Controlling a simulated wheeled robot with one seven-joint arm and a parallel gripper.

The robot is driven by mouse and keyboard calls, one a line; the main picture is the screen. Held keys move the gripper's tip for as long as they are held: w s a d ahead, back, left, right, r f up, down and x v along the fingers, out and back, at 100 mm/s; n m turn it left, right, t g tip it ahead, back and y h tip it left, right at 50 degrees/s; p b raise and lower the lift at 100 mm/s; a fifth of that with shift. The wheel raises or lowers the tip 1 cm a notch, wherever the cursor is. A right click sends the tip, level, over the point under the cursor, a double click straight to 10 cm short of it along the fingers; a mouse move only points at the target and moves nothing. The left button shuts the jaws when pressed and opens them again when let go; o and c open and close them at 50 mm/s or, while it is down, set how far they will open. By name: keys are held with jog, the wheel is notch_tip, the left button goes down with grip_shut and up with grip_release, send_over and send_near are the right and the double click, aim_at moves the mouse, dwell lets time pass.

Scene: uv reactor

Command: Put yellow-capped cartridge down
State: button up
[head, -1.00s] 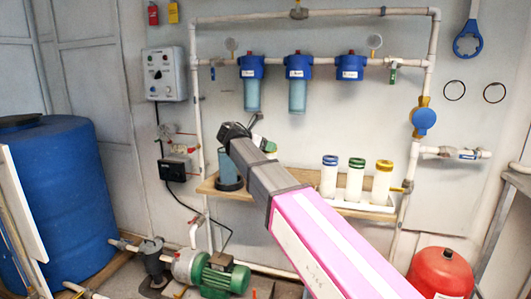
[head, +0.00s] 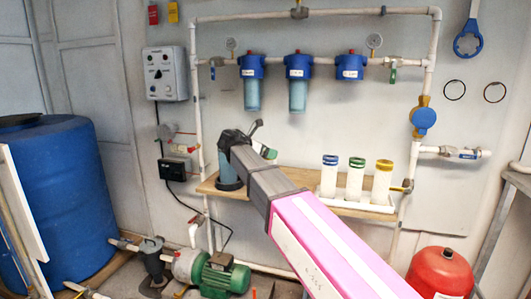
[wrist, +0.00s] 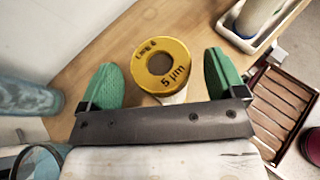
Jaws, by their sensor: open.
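A yellow-capped cartridge (wrist: 162,66) stands between my gripper's green fingers in the wrist view. Its ring-shaped cap faces the camera and reads "5 µm"; its white body is mostly hidden below. My gripper (wrist: 163,84) is open, with a gap visible on each side of the cap. The wooden shelf (wrist: 110,43) lies beneath. In the head view my gripper (head: 266,153) is over the shelf (head: 300,196), and my arm hides the cartridge there. Another yellow-capped cartridge (head: 382,182) stands in the white tray (head: 350,202) at the shelf's right.
Blue-capped (head: 329,176) and green-capped (head: 355,179) cartridges share the tray, right of my gripper. A clear blue bowl (head: 229,172) stands at the shelf's left. Blue-headed housings (head: 297,68) hang above. A slatted crate (wrist: 283,100) lies below the shelf edge.

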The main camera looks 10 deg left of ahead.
jog(key=v, duration=1.2)
jog(key=shift+a+r, duration=0.1)
